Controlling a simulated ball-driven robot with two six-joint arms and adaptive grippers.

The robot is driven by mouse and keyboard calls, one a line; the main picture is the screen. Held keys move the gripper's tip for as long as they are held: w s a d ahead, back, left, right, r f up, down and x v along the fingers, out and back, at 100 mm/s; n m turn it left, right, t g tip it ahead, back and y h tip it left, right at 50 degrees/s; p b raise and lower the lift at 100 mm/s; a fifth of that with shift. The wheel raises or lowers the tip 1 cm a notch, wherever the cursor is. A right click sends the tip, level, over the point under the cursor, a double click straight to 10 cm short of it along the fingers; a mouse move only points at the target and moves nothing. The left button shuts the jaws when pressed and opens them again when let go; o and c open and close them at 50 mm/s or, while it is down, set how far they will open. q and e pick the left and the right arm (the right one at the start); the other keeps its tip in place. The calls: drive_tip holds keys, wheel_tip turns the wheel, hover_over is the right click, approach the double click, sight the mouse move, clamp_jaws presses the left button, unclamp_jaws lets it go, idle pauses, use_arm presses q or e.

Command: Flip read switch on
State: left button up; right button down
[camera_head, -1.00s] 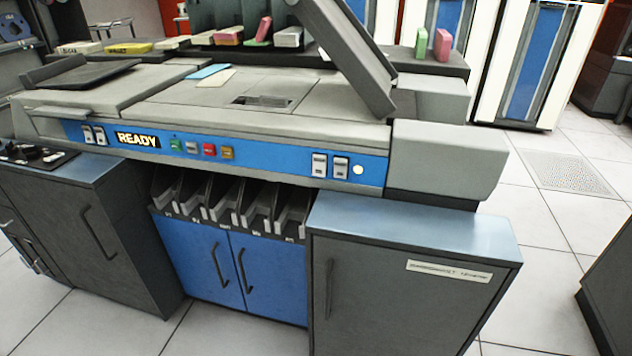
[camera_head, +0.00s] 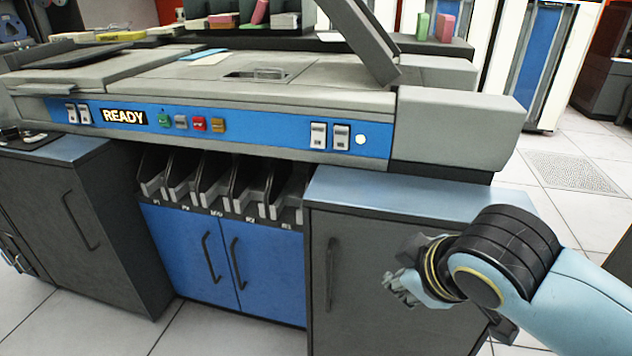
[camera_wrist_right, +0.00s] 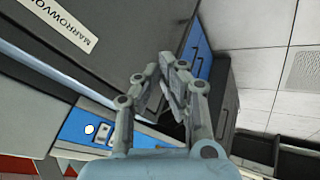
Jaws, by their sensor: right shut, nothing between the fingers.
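The card machine's blue control panel (camera_head: 270,135) runs across its front in the head view. Another pair of white switches (camera_head: 78,114) is at the panel's left end. Their labels are too small to read. My right gripper (camera_head: 392,290) is shut and empty, in front of the right grey cabinet, below and right of the right switch pair. In the right wrist view the gripper (camera_wrist_right: 166,72) shows with the panel (camera_wrist_right: 85,125) beyond it.
A lit READY sign (camera_head: 125,117) and several coloured buttons (camera_head: 190,123) lie along the panel. A blue-topped cabinet (camera_head: 420,203) juts out below the right switches. Card slots (camera_head: 215,185) are under the panel's middle. Open floor lies at right.

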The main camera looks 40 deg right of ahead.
drive_tip(key=w+r+n+t+y, duration=0.1)
drive_tip(key=w+r+n+t, duration=0.4)
drive_tip(key=w+n, duration=0.1)
drive_tip(key=w+r+n+t, duration=0.4)
drive_tip(key=w+n, duration=0.3)
drive_tip(key=w, duration=0.2)
drive_tip(key=shift+d+r+t+y, duration=0.15)
drive_tip(key=shift+r+t+y, duration=0.25)
drive_tip(key=shift+t, duration=0.3)
drive_tip(key=shift+w, duration=0.2)
drive_tip(key=p, duration=0.2)
approach(318, 136)
drive_tip(key=w+a, duration=0.2)
drive_tip(key=w+a+f, duration=0.1)
drive_tip(key=w+a, duration=0.1)
drive_tip(key=w, duration=0.1)
drive_tip(key=shift+a+f, duration=0.15)
drive_tip(key=shift+a, duration=0.15)
drive_tip(key=shift+w+d+f, duration=0.15)
drive_tip(key=shift+w+d, duration=0.2)
drive_tip(key=shift+d, duration=0.15)
drive_tip(key=shift+w+d+f, duration=0.15)
drive_tip(key=shift+w+d, duration=0.2)
drive_tip(key=shift+d, duration=0.15)
drive_tip(key=shift+w+d, duration=0.35)
drive_tip(key=shift+d, duration=0.05)
